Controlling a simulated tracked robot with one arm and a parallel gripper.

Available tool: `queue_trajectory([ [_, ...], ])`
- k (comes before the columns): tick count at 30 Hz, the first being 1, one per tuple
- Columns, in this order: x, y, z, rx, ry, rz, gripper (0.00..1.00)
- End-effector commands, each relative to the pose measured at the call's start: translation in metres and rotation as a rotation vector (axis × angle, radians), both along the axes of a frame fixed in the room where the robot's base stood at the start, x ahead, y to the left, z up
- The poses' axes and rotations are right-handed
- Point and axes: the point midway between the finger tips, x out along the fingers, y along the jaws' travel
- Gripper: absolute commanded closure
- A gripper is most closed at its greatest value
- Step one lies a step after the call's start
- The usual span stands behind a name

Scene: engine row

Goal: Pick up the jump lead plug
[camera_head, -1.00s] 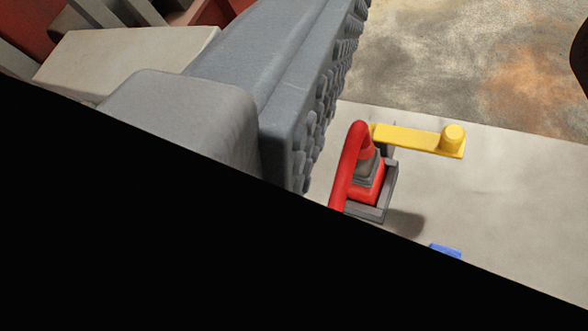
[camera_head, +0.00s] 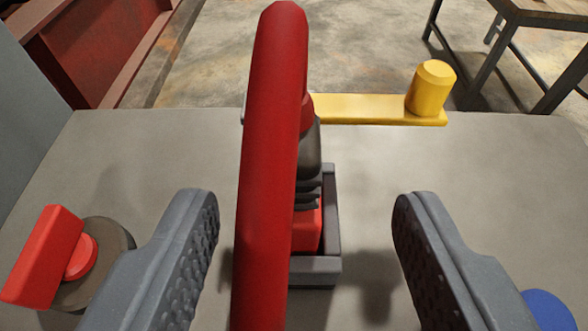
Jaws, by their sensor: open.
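The jump lead plug (camera_head: 308,165) has a red and dark grey ribbed body and stands in a small grey socket frame (camera_head: 331,225). A thick red cable (camera_head: 268,150) arches from its top toward the camera and hides its left side. My gripper (camera_head: 305,215) is open, with one grey textured finger on each side of the plug and cable. Neither finger appears to touch them. How deep the fingertips are relative to the plug is hard to tell.
A yellow lever with an upright knob (camera_head: 432,88) extends right behind the plug. A red rotary handle (camera_head: 45,258) is at left, beside the left finger. A blue round part (camera_head: 548,310) is at lower right. A table (camera_head: 540,15) stands behind.

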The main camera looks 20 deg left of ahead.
Motion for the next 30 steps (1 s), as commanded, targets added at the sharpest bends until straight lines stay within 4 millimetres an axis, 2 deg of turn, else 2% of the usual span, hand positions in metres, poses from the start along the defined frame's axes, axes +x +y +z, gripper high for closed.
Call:
queue_trajectory([
  [4,0.015,0.004,-0.004,0.003,-0.002,0.000,0.49],
  [14,0.026,0.007,-0.012,0.002,0.001,-0.001,0.49],
  [24,0.059,0.020,-0.028,0.001,0.000,-0.002,0.49],
  [30,0.064,0.021,-0.030,0.001,0.000,-0.001,0.49],
])
